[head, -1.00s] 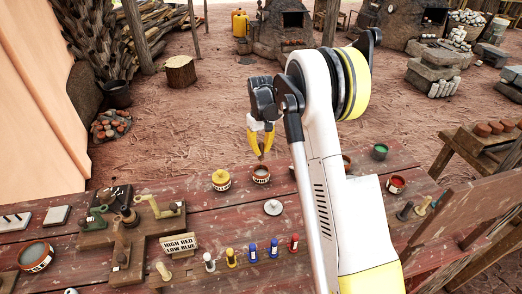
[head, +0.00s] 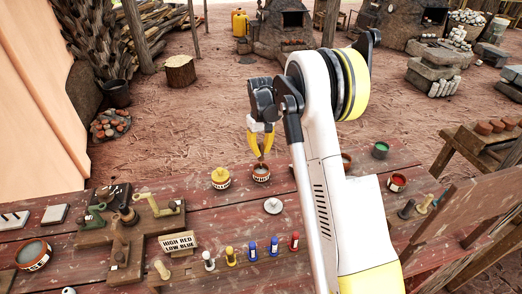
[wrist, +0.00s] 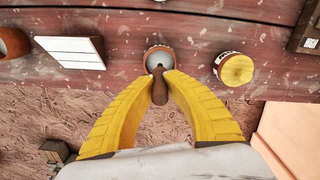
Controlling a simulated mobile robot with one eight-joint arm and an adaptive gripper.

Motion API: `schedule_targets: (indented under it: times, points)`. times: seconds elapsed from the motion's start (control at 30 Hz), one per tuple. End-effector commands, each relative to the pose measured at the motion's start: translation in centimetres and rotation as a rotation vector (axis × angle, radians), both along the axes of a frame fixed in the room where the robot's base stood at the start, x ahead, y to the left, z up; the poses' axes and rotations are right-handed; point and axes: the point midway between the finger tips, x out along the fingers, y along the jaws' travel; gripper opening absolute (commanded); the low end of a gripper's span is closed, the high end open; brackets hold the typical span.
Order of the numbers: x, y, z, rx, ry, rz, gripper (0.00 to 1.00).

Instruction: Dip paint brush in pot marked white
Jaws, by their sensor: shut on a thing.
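My gripper (head: 261,150) has yellow fingers and points down. It is shut on the paint brush (wrist: 159,90), whose brown handle shows between the fingertips in the wrist view. In the head view, only a short dark piece of the brush (head: 262,160) shows below the fingers. The small open pot (head: 261,174) with a pale label band stands on the table right under the gripper. In the wrist view, its pale grey-white inside (wrist: 155,60) surrounds the brush end. The tip is hidden, so I cannot tell how deep it sits. The label is too small to read.
A yellow-lidded pot (head: 220,178) stands just left of the pot. A loose pale lid (head: 272,206) lies in front. Several coloured pegs (head: 252,252) and a "HIGH RED LOW BLUE" sign (head: 180,242) stand nearer. Pots with green (head: 380,150) and red (head: 396,183) contents are at right.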

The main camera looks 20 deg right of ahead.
Motion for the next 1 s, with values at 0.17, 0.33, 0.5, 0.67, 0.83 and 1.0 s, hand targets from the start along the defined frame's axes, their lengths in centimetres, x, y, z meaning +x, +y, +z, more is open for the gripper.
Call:
schedule_targets:
  times: [0.17,0.33,0.5,0.67,0.83,1.0]
  points:
    - [0.0,0.0,-1.0,0.0,0.0,0.0,0.0]
    - [0.0,0.0,-1.7,0.0,0.0,0.0,0.0]
    - [0.0,0.0,-2.4,0.0,0.0,0.0,0.0]
    - [0.0,0.0,-3.1,0.0,0.0,0.0,0.0]
    - [0.0,0.0,-3.4,0.0,0.0,0.0,0.0]
    - [0.0,0.0,-3.3,0.0,0.0,0.0,0.0]
